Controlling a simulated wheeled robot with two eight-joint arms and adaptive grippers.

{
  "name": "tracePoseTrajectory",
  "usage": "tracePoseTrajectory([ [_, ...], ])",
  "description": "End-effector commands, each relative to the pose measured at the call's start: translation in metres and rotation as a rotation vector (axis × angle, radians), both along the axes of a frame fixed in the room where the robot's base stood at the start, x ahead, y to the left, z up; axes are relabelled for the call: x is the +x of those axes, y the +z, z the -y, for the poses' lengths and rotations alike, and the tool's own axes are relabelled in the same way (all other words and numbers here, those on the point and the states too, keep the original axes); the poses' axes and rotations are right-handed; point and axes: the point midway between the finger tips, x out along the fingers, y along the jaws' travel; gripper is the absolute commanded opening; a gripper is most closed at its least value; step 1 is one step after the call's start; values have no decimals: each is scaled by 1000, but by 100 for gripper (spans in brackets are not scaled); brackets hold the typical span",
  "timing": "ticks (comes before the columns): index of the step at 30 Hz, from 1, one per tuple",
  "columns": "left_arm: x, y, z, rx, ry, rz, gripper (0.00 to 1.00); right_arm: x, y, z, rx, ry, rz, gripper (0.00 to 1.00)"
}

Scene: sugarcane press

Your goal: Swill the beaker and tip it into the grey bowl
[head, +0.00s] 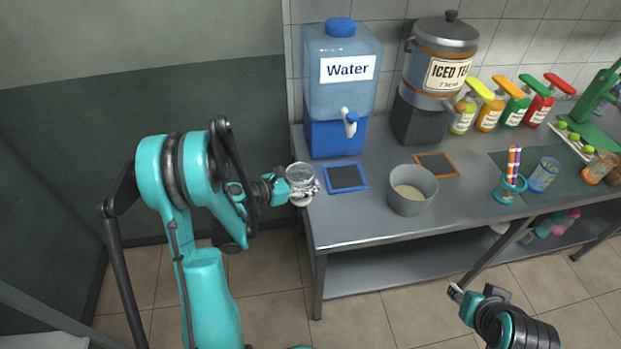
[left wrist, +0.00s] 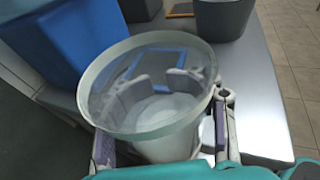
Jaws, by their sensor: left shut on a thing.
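A clear glass beaker (head: 300,177) is held upright at the left end of the counter. My left gripper (head: 303,190) is shut on it, with fingers on both sides of the glass. In the left wrist view the beaker (left wrist: 150,85) fills the middle; its bottom looks pale, and I cannot tell whether it holds liquid. The grey bowl (head: 411,197) stands on the counter to the right of the beaker, with something pale inside. It also shows in the left wrist view (left wrist: 222,18). My right gripper (head: 456,292) is low in front of the counter, away from the objects; its fingers are too small to read.
A blue water dispenser (head: 340,95) and an iced tea dispenser (head: 437,80) stand behind. A blue-framed pad (head: 346,177) and an orange-framed pad (head: 437,164) lie on the counter. Bottles (head: 489,110) and cups (head: 544,176) stand at right.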

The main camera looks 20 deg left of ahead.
Motion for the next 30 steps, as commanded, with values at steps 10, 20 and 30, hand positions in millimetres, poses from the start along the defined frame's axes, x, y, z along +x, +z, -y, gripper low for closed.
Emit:
tracePoseTrajectory([
  [10, 14, 0, 12, 1, 0, 1, 10, 0, -4, 0, 0, 0, 0, 40],
  [20, 25, 0, -1, -1, 1, 0, 10, 0, -6, 0, 0, 0, 0, 40],
  [30, 16, 0, -13, 0, -1, 0, 10, 0, -8, 0, 0, 0, 0, 40],
])
